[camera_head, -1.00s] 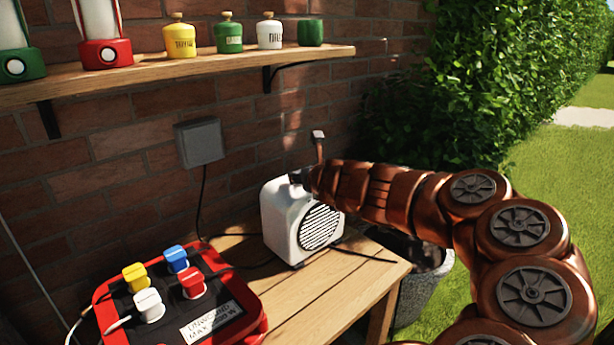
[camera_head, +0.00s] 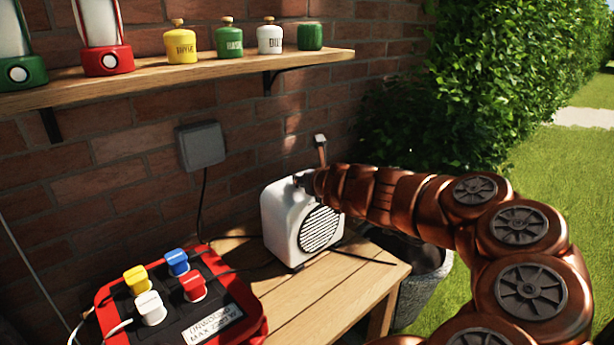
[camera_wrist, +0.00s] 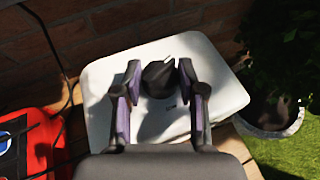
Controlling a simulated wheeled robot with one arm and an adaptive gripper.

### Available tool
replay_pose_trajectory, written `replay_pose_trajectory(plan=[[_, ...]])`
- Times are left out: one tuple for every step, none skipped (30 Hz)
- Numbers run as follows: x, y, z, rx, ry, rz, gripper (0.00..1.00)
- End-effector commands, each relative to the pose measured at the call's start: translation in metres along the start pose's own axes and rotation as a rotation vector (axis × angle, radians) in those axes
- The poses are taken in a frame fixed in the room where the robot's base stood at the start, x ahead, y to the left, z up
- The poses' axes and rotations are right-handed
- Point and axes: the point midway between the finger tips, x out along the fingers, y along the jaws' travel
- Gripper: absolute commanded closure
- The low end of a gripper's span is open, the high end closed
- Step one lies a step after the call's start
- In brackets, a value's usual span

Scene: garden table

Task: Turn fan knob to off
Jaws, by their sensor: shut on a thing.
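The white fan (camera_head: 285,218) stands on the wooden table, with its round dark grille facing front right. In the wrist view its white top (camera_wrist: 205,70) shows from above. A dark knob (camera_wrist: 158,78) with a pale pointer line sits on that top. The pointer line points up and to the right in the wrist view. My gripper (camera_wrist: 160,80) has one finger on each side of the knob and is shut on it. In the head view my gripper (camera_head: 304,181) is at the fan's top, and the knob is hidden there.
A red power strip (camera_head: 245,318) with several coloured plugs lies left of the fan on the wooden table (camera_head: 330,295). A shelf (camera_head: 200,67) with lanterns and jars hangs above. A grey pot (camera_head: 425,285) stands beyond the table's right end.

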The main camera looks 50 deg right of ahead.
Motion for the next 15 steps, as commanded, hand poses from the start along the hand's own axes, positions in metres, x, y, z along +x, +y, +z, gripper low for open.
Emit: replay_pose_trajectory(plan=[[-0.0011,-0.0018,0.0021,-0.004,0.005,0.014,0.95],[-0.0012,-0.0019,0.0024,-0.008,0.005,0.025,0.95],[-0.0015,-0.0032,0.0025,-0.015,0.006,0.039,0.95],[-0.0017,-0.0032,0.0031,-0.021,0.006,0.053,0.95],[-0.002,-0.0029,0.0038,-0.026,0.005,0.069,0.95],[-0.0023,-0.0039,0.004,-0.034,0.006,0.087,0.95],[-0.0021,-0.0041,0.004,-0.04,0.006,0.104,0.95],[-0.002,-0.0041,0.004,-0.046,0.006,0.122,0.95],[-0.0017,-0.0051,0.0035,-0.055,0.008,0.142,0.95],[-0.0019,-0.0048,0.0041,-0.064,0.007,0.161,0.95],[-0.0021,-0.0053,0.0045,-0.072,0.007,0.178,0.95],[-0.002,-0.006,0.0046,-0.081,0.007,0.199,0.95],[-0.0018,-0.0058,0.0047,-0.088,0.006,0.219,0.95],[-0.0015,-0.0068,0.0041,-0.096,0.007,0.234,0.95],[-0.0015,-0.0069,0.0044,-0.105,0.007,0.258,0.95]])
